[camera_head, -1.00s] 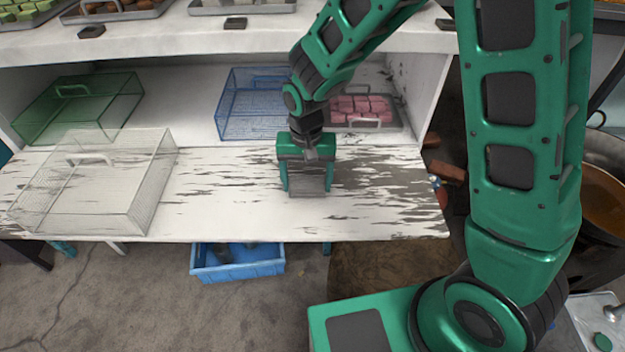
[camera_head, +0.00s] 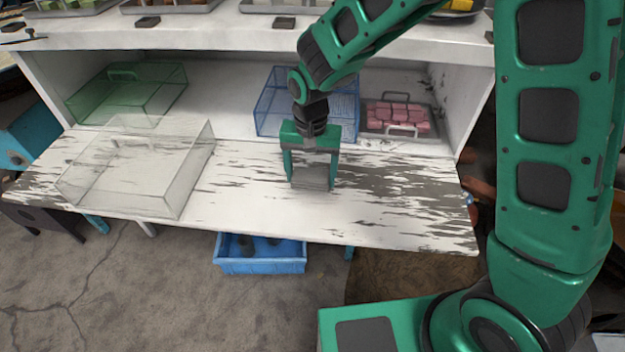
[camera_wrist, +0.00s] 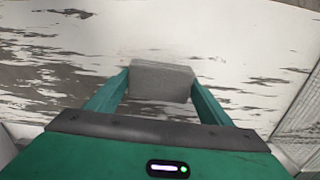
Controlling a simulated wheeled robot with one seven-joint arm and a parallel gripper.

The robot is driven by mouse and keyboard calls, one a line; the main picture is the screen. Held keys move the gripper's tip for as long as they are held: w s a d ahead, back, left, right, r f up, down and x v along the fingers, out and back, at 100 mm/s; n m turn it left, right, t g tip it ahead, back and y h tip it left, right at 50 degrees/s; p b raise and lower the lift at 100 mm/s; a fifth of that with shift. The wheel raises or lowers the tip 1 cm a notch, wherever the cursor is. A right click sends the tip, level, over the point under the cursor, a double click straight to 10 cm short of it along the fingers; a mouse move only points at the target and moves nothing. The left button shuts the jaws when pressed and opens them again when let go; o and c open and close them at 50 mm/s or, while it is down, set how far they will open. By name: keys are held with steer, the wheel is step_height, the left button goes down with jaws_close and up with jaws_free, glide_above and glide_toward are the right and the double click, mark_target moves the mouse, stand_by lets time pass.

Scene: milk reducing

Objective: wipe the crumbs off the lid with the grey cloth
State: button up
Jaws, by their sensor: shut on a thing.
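My gripper (camera_head: 310,178) is shut on a folded grey cloth (camera_head: 311,182) above the worn white table. The cloth also shows between the fingertips in the wrist view (camera_wrist: 162,82). A clear, box-shaped lid (camera_head: 140,175) with a handle on top lies on the table to the left of my gripper, apart from it. A see-through edge, likely this lid (camera_wrist: 302,125), shows at the right in the wrist view. I cannot make out crumbs on the lid. Whether the cloth touches the table I cannot tell.
Behind the table, a recess holds a green see-through lid (camera_head: 128,92), a blue see-through lid (camera_head: 275,112) and a tray (camera_head: 385,135) with pink blocks. A shelf (camera_head: 230,30) overhangs the recess. A blue bin (camera_head: 262,264) sits below. The table's front right is clear.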

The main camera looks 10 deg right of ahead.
mark_target(311, 174)
steer(key=shift+r, duration=2.7)
